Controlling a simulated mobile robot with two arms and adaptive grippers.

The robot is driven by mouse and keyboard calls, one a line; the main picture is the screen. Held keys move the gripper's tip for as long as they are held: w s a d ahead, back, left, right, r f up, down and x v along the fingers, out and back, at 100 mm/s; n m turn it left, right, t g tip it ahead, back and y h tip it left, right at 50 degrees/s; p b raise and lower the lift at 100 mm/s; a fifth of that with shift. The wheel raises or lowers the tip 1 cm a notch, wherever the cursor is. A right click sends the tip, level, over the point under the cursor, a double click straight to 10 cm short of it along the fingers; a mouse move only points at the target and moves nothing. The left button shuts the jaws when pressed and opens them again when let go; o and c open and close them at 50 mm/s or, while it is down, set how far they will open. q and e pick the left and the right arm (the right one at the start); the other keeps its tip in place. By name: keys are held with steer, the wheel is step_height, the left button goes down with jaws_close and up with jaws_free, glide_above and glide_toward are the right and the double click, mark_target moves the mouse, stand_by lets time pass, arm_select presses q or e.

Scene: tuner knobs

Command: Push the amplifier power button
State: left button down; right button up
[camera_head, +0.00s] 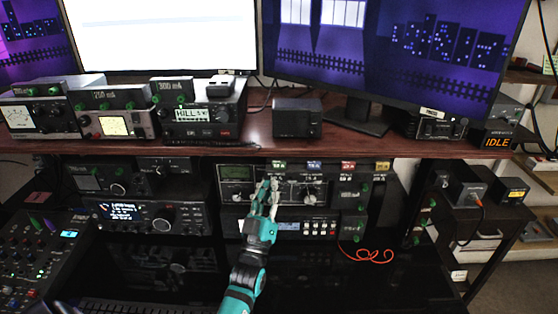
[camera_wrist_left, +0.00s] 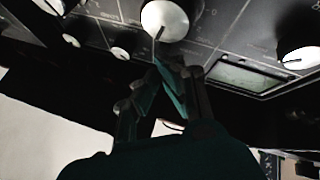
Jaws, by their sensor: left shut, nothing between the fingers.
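My left gripper (camera_head: 266,192) is shut and empty, its teal fingers pointing at the front of a dark radio unit (camera_head: 318,174) on the lower shelf. In the left wrist view the fingertips (camera_wrist_left: 166,68) are together, close to a large white knob (camera_wrist_left: 165,19) on a dark panel; I cannot tell if they touch it. Smaller round controls (camera_wrist_left: 120,53) sit left of it, and a display (camera_wrist_left: 245,78) is on the right. I cannot tell which unit is the amplifier or which control is its power button. My right gripper is not in view.
A unit with a row of buttons (camera_head: 318,228) sits below the radio unit. The wooden shelf edge (camera_head: 300,149) runs above my gripper. An orange cable (camera_head: 367,254) lies at the right. A lit-display unit (camera_head: 152,215) and a mixer (camera_head: 40,250) stand left.

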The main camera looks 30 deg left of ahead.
arm_select(q)
steer(key=shift+s+d, duration=0.1)
steer(key=shift+s, duration=0.1)
steer(key=s+d, duration=0.1)
steer(key=s+d+p, duration=0.1)
steer(key=s, duration=0.1)
steer(key=s+d+p, duration=0.1)
steer(key=s, duration=0.1)
stand_by(0.6)
steer(key=shift+d, duration=0.1)
